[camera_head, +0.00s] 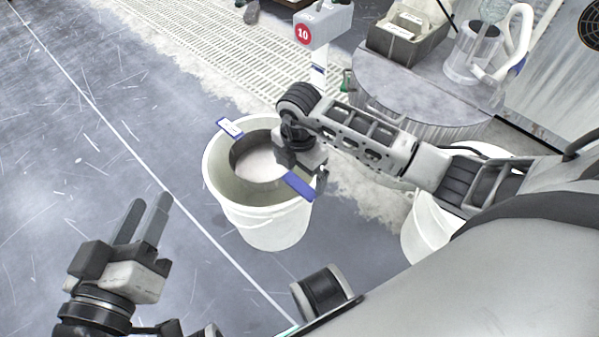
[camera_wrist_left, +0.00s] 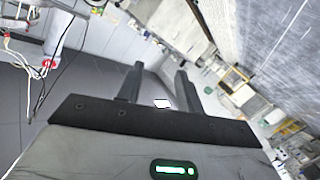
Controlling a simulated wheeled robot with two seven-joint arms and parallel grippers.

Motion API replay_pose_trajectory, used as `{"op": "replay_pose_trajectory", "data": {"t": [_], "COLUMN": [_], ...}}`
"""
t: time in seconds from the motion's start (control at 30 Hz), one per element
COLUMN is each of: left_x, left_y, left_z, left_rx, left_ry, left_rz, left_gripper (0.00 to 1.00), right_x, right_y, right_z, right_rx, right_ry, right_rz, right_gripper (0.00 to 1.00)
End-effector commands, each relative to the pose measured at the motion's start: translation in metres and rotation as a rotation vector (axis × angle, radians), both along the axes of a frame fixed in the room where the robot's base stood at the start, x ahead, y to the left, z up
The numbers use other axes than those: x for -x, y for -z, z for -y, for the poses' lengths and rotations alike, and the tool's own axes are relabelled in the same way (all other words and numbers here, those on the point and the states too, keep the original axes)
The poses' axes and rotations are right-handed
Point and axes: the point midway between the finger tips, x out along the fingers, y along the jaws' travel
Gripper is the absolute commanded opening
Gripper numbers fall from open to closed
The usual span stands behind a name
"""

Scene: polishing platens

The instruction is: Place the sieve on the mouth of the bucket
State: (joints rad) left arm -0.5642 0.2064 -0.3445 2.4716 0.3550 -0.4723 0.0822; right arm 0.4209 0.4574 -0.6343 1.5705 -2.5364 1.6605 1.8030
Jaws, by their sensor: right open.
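The white bucket (camera_head: 270,226) stands upright on the grey floor, left of centre in the head view. The sieve (camera_head: 243,150), a dark ring with a pale mesh and blue tabs, is at the bucket's mouth. One tab (camera_head: 229,128) overlaps the far left rim and the other (camera_head: 299,186) the near right rim; I cannot tell whether both touch it. My right gripper (camera_head: 314,171) is open beside the sieve's right side, and its arm hides part of the rim. My left gripper (camera_head: 148,210) is open and empty, apart from the bucket; its separated fingers (camera_wrist_left: 160,85) show in the left wrist view.
A second white bucket (camera_head: 421,232) is partly hidden under my right arm. A round grey platen (camera_head: 420,85) behind it carries a box (camera_head: 407,35) and a clear pitcher (camera_head: 473,52). A white grating (camera_head: 205,45) lies behind. The floor at left is clear.

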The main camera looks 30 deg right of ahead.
Motion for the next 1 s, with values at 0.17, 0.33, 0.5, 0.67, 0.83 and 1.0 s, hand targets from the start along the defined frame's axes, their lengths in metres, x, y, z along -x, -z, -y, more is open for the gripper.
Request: {"op": "replay_pose_trajectory", "data": {"t": [0.17, 0.33, 0.5, 0.67, 0.83, 1.0], "left_x": [0.002, 0.003, 0.003, 0.003, 0.003, 0.003], "left_y": [0.003, 0.007, 0.010, 0.011, 0.012, 0.012], "left_z": [-0.005, -0.008, -0.010, -0.011, -0.011, -0.011], "left_rx": [-0.101, -0.166, -0.198, -0.202, -0.202, -0.202], "left_ry": [-0.007, -0.011, -0.013, -0.013, -0.013, -0.013], "left_rz": [-0.023, -0.030, -0.034, -0.034, -0.034, -0.034], "left_gripper": [0.36, 0.36, 0.36, 0.36, 0.36, 0.36], "right_x": [-0.001, -0.001, 0.000, 0.000, 0.000, 0.000], "right_y": [-0.047, -0.074, -0.086, -0.087, -0.086, -0.086], "right_z": [0.000, 0.000, 0.000, 0.000, 0.000, 0.000], "right_rx": [0.001, 0.000, 0.001, 0.000, 0.000, 0.000], "right_ry": [-0.001, -0.001, 0.000, 0.000, 0.000, 0.000], "right_rz": [0.003, 0.002, 0.001, 0.000, 0.001, 0.001], "right_gripper": [1.00, 1.00, 1.00, 1.00, 1.00, 1.00]}}
